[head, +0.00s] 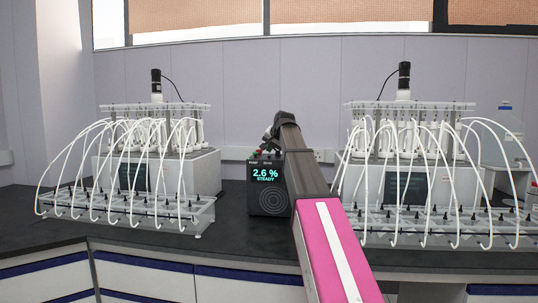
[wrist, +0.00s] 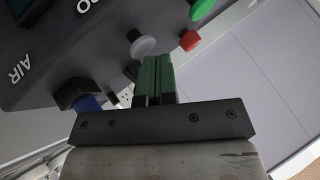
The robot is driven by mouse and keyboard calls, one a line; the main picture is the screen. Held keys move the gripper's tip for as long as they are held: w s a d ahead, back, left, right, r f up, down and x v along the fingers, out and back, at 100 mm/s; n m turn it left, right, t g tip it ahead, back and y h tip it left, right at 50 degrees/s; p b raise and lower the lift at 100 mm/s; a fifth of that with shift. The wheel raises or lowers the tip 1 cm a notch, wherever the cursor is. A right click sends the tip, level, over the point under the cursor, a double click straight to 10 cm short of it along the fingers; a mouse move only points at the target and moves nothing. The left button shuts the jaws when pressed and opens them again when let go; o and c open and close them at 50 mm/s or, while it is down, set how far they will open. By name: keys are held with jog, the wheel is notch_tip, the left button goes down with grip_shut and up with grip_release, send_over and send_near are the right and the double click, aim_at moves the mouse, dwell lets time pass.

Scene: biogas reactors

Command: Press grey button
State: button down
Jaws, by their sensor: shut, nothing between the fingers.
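The grey button (wrist: 143,45) is a pale round knob on the dark face of a device in the wrist view. My gripper (wrist: 157,57) is shut and empty, its two green fingers side by side. Its fingertips are just beside the grey button, to its lower right; I cannot tell whether they touch it. In the head view the device is a black box (head: 268,195) with a display reading 2.6 % STEADY. My arm reaches over it, and the grey button cannot be made out there.
A red button (wrist: 189,41) and a green button (wrist: 202,8) are close to my fingers. A blue part (wrist: 88,103) is at lower left. Tube-filled reactor racks stand on the left (head: 200,215) and right (head: 455,238) of the black bench (head: 235,240).

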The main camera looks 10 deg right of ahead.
jog(key=shift+f, duration=0.45)
dwell(0.4)
dwell(0.3)
jog(key=shift+r, duration=1.3)
jog(key=shift+r, duration=2.55)
jog(key=shift+a, duration=0.1)
